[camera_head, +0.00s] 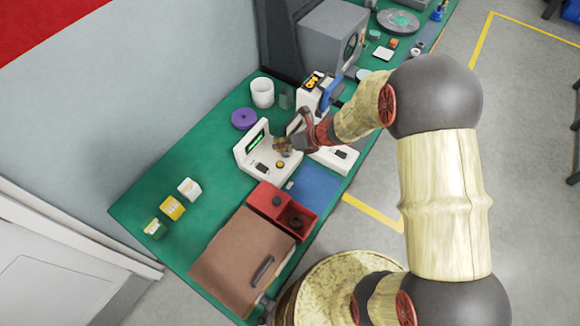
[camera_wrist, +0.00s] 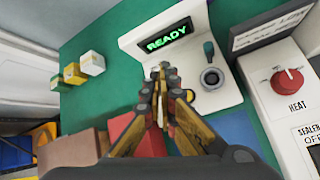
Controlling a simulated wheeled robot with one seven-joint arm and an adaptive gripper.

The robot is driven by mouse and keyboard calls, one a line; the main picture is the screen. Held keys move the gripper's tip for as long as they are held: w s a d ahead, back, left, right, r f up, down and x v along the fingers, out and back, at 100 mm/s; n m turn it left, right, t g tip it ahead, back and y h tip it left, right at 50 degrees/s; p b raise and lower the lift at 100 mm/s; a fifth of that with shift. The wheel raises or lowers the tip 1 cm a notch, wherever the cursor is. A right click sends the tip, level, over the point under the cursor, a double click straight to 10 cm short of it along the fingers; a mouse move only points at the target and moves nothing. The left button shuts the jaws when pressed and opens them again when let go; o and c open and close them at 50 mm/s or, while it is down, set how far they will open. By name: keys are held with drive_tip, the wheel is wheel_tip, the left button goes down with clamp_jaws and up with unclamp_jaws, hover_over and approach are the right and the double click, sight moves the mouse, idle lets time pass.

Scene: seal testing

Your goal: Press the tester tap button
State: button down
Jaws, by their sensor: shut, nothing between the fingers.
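The tester is a white console (camera_head: 241,160) on the green bench, and its green display (camera_wrist: 167,42) reads READY in the wrist view. A round yellow button (camera_head: 280,164) and a dark rectangular part (camera_head: 262,168) show on its base in the head view. I cannot tell which is the tap button. My gripper (camera_wrist: 162,72) is shut and empty, over the tester's front.
A white heat sealer with a red knob (camera_wrist: 287,79) stands close on the right. A red tray (camera_head: 262,190), blue mat (camera_head: 316,184) and brown board (camera_head: 238,255) lie in front. A purple disc (camera_head: 244,118) and white cup (camera_head: 262,92) are behind. Small boxes (camera_head: 172,208) sit left.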

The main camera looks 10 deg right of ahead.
sight(282, 163)
drive_tip(key=shift+w+d+r+m+t, duration=0.15)
drive_tip(key=shift+w+m, duration=0.15)
drive_tip(key=shift+m, duration=0.5)
drive_tip(key=shift+w+d+r+m+t, duration=0.15)
drive_tip(key=shift+w+m, duration=0.15)
drive_tip(key=shift+m, duration=0.5)
drive_tip(key=shift+f, duration=0.15)
wheel_tip(282, 163, down, 9)
drive_tip(key=b, duration=0.7)
drive_tip(key=shift+f+b, duration=0.3)
drive_tip(key=shift+b, duration=0.2)
